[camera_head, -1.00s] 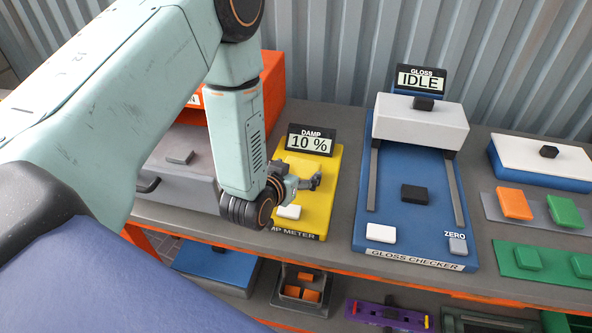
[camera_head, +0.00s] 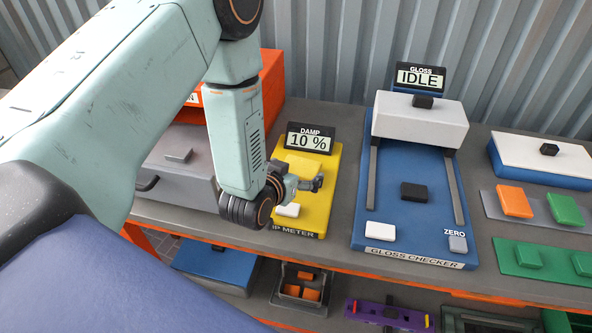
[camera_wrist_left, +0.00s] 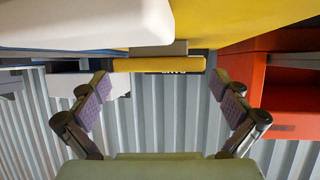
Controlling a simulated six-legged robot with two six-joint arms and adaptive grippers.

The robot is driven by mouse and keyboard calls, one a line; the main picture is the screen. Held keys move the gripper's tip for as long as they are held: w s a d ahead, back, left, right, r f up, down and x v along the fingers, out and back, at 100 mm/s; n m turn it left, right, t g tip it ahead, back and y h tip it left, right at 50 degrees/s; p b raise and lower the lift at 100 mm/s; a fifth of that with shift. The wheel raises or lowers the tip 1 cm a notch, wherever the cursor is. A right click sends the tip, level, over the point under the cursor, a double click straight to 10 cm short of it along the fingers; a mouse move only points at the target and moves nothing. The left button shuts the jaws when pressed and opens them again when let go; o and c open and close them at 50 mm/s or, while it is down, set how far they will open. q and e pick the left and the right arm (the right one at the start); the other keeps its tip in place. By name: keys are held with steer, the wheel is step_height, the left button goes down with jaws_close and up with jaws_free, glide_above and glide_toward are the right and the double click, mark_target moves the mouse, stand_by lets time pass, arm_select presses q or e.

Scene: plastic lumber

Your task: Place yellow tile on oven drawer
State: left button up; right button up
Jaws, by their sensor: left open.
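The yellow tile (camera_head: 299,165) is on the yellow damp meter (camera_head: 325,205), below its display. In the left wrist view, the tile (camera_wrist_left: 158,65) shows edge-on on a grey support, just past the fingertips. My left gripper (camera_head: 312,184) is low over the damp meter, on the near side of the tile. In the left wrist view, its fingers (camera_wrist_left: 160,88) are wide apart with nothing between them. The oven is the orange box (camera_head: 272,85) at the left, partly behind my arm. Its grey drawer (camera_head: 168,172) is pulled out, with a small grey block on it. My right gripper is not in view.
The damp display (camera_head: 310,138) reads 10 %. The blue gloss checker (camera_head: 400,225) stands to the right. Orange (camera_head: 514,202) and green (camera_head: 565,210) tiles lie farther right. A corrugated wall is behind. A lower shelf holds a tray with orange blocks (camera_head: 305,293).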

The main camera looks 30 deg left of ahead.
arm_select(q)
steer(key=v, duration=0.7)
steer(key=shift+s+d+r, duration=0.1)
steer(key=shift+s+d, duration=0.1)
steer(key=shift+d, duration=0.05)
steer(key=w+d+r+m+h+b, duration=0.1)
steer(key=w+d+r+b, duration=0.15)
steer(key=w+r, duration=0.3)
steer(key=w+d+r+m+h+b, duration=0.1)
steer(key=w+d+r+h+b, duration=0.15)
steer(key=w+r, duration=0.35)
steer(key=s+a+f+n+g+y+b, duration=0.25)
steer(key=s+a+f+g+y, duration=0.2)
steer(key=s+f+g, duration=0.3)
steer(key=shift+g+h, duration=0.45)
steer(key=shift+h, duration=0.05)
steer(key=w+f, duration=0.1)
steer(key=w+a+f+b, duration=0.1)
steer(key=f, duration=0.1)
steer(key=w+f, duration=0.2)
steer(key=shift+a+f+b, duration=0.25)
steer(key=shift+b, duration=0.15)
steer(key=shift+w+f, duration=0.3)
steer(key=shift+f, duration=0.2)
